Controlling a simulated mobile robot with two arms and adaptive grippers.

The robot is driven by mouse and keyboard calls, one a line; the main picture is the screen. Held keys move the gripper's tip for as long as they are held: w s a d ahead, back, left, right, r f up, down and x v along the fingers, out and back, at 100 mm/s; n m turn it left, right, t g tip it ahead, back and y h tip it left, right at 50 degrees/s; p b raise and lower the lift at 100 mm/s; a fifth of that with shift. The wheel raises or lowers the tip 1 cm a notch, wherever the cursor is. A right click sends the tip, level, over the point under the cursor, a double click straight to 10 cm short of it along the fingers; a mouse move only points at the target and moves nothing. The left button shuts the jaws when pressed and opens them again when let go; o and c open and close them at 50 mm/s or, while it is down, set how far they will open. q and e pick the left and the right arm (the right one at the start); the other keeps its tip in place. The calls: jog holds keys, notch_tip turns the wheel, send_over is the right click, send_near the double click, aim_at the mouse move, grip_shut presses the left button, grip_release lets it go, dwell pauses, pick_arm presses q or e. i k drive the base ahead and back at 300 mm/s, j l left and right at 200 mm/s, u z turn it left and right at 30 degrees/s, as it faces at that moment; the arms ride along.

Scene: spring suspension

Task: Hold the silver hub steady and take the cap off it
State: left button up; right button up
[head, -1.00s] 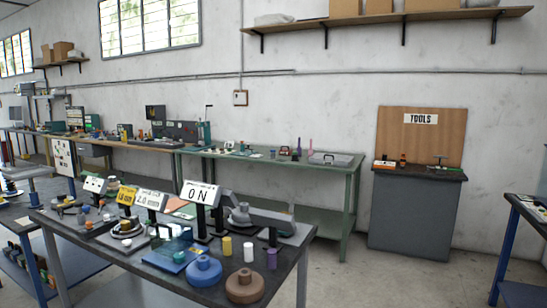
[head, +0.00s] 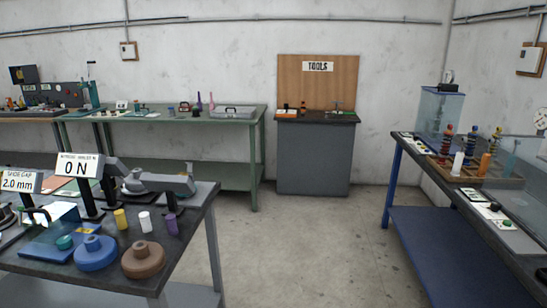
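I cannot make out a silver hub with a cap for certain. A grey stepped round piece (head: 133,184) sits at the back of the near left table, partly hidden by a grey bar-like fixture (head: 168,182); it is too small to tell whether it is the hub. Neither of my grippers is in view.
A blue-legged bench (head: 440,175) with spring stacks (head: 446,142) stands right. Open floor (head: 310,240) lies between.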

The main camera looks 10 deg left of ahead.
aim_at(172, 112)
jog(key=i+l, duration=0.1)
jog(key=i, duration=0.75)
jog(key=i+l+z, duration=0.1)
jog(key=i, duration=0.8)
jog(key=i+l+u, duration=0.25)
jog(key=i, duration=1.6)
jog(key=j, duration=0.1)
